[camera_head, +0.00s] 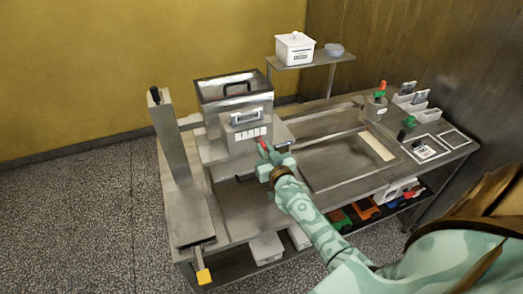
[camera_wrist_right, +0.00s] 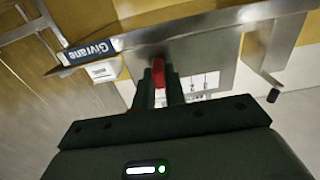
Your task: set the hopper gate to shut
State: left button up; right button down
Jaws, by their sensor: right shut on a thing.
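The hopper (camera_head: 235,92) is a grey metal box with a clear-looking lid and dark handle, standing at the back of the bench. A small red grip (camera_head: 263,146), which looks like the gate's handle, is at its front right, below a white marked strip (camera_head: 250,133). My right gripper (camera_head: 270,157) is at this grip. In the right wrist view, my right gripper (camera_wrist_right: 160,82) has its two dark fingers shut on the red grip (camera_wrist_right: 158,70). The gate plate itself and its setting cannot be made out. My left gripper is not in view.
A grey post (camera_head: 168,140) with a dark top stands left of the hopper; a yellow-ended handle (camera_head: 203,276) sticks out in front. A sunken tray (camera_head: 345,163) lies right of my gripper. A raised shelf (camera_head: 318,60) holds a white box (camera_head: 295,48).

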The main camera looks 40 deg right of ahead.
jog(key=c, duration=1.6)
grip_release()
jog(key=shift+d, duration=0.2)
jog(key=shift+o, duration=0.8)
jog(key=shift+s+d, duration=0.1)
jog(key=shift+d, duration=0.05)
jog(key=v, duration=1.6)
jog(key=shift+s+a, duration=0.1)
jog(key=shift+a, duration=0.15)
